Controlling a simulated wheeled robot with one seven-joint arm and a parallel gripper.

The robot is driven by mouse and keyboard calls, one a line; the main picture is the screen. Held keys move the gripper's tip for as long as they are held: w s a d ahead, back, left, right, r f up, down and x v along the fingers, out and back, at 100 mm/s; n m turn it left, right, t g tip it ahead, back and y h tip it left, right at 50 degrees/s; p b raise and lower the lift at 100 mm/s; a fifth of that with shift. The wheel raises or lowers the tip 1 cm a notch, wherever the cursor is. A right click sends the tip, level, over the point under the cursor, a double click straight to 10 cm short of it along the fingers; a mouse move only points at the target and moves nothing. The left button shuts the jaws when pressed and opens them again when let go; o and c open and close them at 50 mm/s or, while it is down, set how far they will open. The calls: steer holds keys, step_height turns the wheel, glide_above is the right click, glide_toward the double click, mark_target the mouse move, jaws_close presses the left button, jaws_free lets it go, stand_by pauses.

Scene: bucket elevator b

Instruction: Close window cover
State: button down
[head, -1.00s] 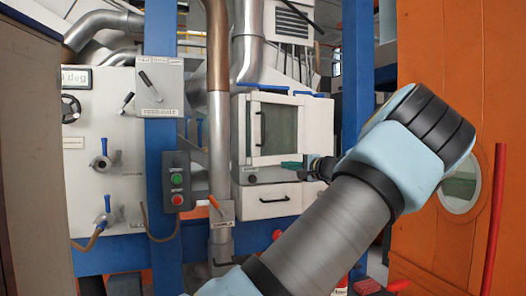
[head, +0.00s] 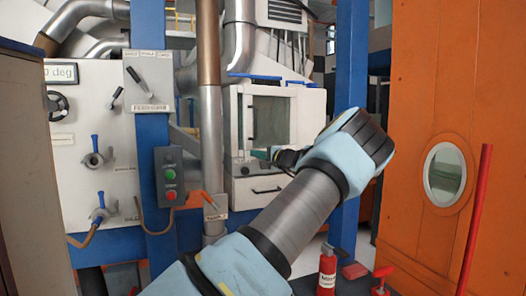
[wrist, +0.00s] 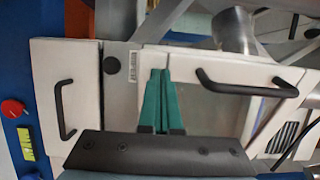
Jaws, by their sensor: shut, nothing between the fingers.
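The window cover (head: 270,97) is a white frame with dark glass on the front of a white cabinet. Its black bar handle (head: 251,122) is on the left side of the frame. In the wrist view the cover's white frame (wrist: 212,66) and handle (wrist: 247,88) lie right of my fingers. I cannot tell whether the cover sits flush. My gripper (head: 256,154), with green fingers, is shut and empty at the cabinet front, near the cover's lower edge. In the wrist view the gripper (wrist: 160,72) points at the cover frame, apart from the handle; contact is unclear.
A white drawer (head: 267,188) with a black handle is below the window; a black knob (wrist: 111,65) sits between them. A blue post (head: 347,110) and orange wall (head: 450,70) stand right. A pipe (head: 211,140) and button box (head: 170,177) are left.

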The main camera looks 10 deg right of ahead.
steer(key=shift+w+a, duration=0.15)
steer(key=shift+w, duration=0.05)
